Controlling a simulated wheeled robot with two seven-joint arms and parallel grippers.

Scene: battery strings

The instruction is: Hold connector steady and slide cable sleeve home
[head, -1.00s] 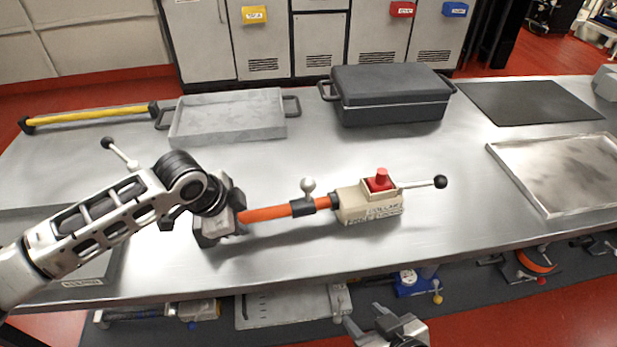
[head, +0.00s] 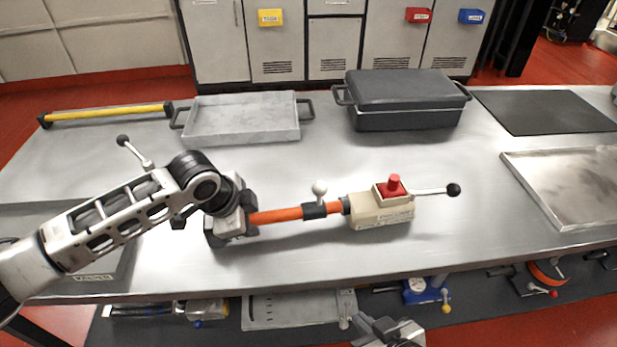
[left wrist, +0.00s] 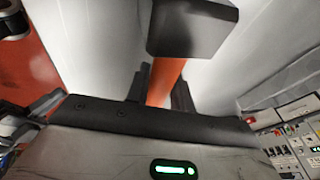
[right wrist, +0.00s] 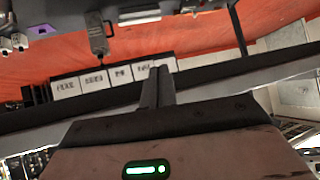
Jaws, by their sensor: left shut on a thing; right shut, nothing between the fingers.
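A beige connector box (head: 380,211) with a red top button (head: 394,185) and a black-knobbed lever (head: 437,190) rests on the steel table. An orange cable (head: 277,215) runs left from it. A dark sleeve (head: 315,210) with a pale ball knob is around the cable, a short way left of the box. My left gripper (head: 246,214) is shut on the cable at its left end; the left wrist view shows the cable (left wrist: 168,75) between the fingers, with a dark block beyond. My right gripper (head: 375,325) is shut and empty, low at the table's front edge, away from the connector.
A grey tray (head: 190,122) and a dark lidded case (head: 405,118) stand at the back. A yellow bar (head: 105,114) lies back left. A black mat (head: 545,112) and a shallow metal tray (head: 535,190) are on the right. The table before the connector is clear.

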